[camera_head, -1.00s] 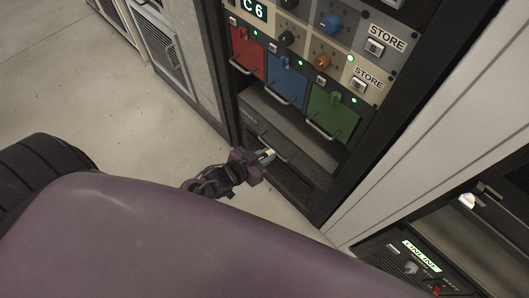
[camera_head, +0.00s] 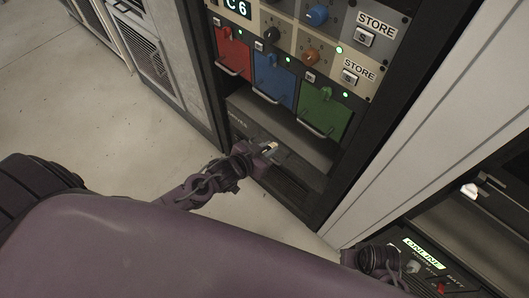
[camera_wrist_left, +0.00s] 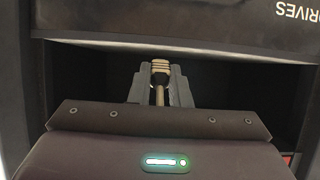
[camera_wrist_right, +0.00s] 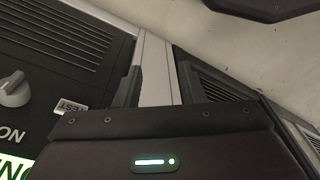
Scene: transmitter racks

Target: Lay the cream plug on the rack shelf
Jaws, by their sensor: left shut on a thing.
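My left gripper (camera_head: 268,150) is shut on the cream plug (camera_head: 271,146), at the front of the open rack bay under the coloured modules. In the left wrist view, the ribbed cream-gold plug (camera_wrist_left: 160,68) stands between the fingers (camera_wrist_left: 160,82), with a thin stem below its head. The dark rack shelf bay (camera_wrist_left: 230,82) opens behind it; the bay (camera_head: 287,130) also shows in the head view. I cannot tell whether the plug touches the shelf. My right gripper (camera_wrist_right: 163,84) is open and empty, its fingers apart before a pale panel edge.
Red (camera_head: 233,50), blue (camera_head: 273,77) and green (camera_head: 322,112) modules with protruding handles sit above the bay. A lit ONLINE unit (camera_head: 424,252) stands at lower right near my right arm. A small white object (camera_head: 470,190) sits at the right rack. Floor (camera_head: 120,130) is clear at left.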

